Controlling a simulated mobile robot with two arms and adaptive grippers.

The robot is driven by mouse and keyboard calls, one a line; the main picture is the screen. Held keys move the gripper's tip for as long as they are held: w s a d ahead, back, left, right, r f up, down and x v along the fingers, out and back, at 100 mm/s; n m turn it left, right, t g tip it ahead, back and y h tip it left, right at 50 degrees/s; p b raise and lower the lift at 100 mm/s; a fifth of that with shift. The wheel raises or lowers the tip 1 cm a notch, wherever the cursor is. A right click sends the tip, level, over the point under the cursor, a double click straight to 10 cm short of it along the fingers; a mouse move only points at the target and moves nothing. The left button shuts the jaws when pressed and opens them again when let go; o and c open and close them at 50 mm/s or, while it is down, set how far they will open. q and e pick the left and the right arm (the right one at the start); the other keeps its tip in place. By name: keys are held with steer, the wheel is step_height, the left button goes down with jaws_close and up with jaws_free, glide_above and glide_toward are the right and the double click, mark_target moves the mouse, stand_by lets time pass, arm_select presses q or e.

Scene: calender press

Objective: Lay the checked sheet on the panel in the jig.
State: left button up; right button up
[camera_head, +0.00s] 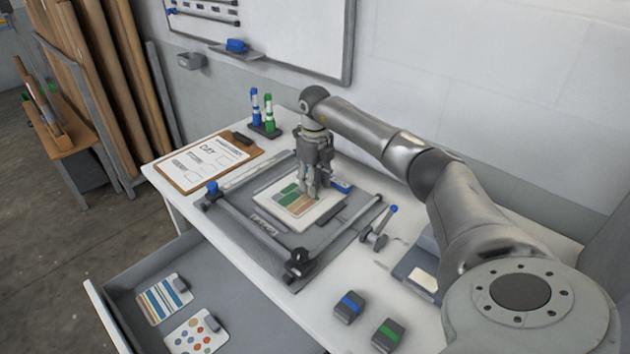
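The checked sheet (287,193), with green and brown patches, lies at or just over the pale panel (300,222) in the dark jig (242,230) on the white table. I cannot tell whether the sheet rests fully flat on the panel. My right gripper (312,195) points down over the sheet's right part, its fingertips at or very near the surface. The fingers hide part of the sheet, and I cannot tell whether they grip it. My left gripper is not in view.
An open drawer (240,318) at the front holds a striped sheet (157,302) and a dotted sheet (193,333). Blue-banded (349,306) and green-banded (388,335) blocks lie front right.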

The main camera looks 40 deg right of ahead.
steer(key=shift+r, duration=0.25)
step_height(320, 180, up, 12)
steer(key=b, duration=0.2)
stand_by(0.6)
